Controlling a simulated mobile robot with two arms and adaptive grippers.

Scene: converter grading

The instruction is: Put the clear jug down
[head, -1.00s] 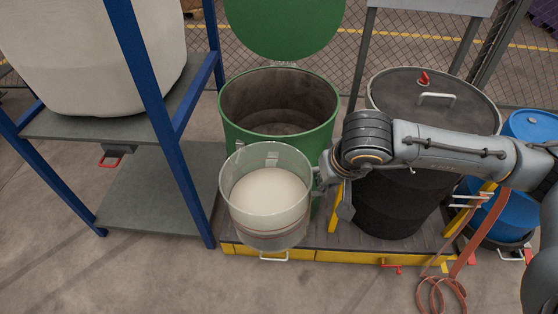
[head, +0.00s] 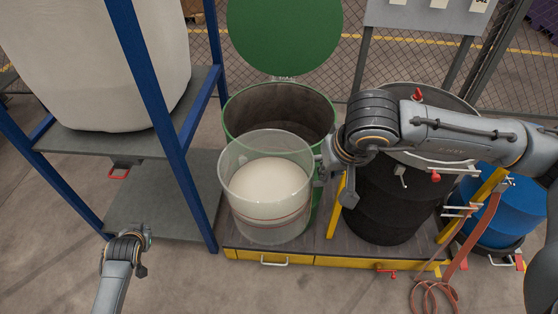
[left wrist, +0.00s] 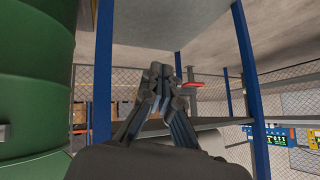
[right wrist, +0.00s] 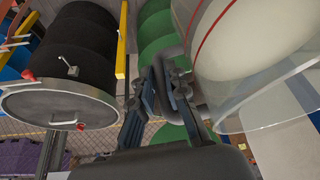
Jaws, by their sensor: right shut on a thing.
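The clear jug (head: 264,227), partly filled with a whitish material, is upright in front of the open green drum (head: 235,118). My right gripper (head: 322,170) is shut on the jug's handle at its right side. The jug also shows at the right of the right wrist view (right wrist: 232,42), beside my right gripper (right wrist: 168,76). Its base overlaps the low platform (head: 325,250) in the head view; I cannot tell whether it touches. My left gripper (head: 141,254) is at the lower left, apart from the jug. Its fingertips are together and empty in the left wrist view (left wrist: 160,72).
A blue-posted stand (head: 165,115) with a large white bag (head: 100,60) is at left. A black drum (head: 385,215) stands right of the jug under my right arm. A blue drum (head: 490,205) and an orange hose (head: 470,235) are further right.

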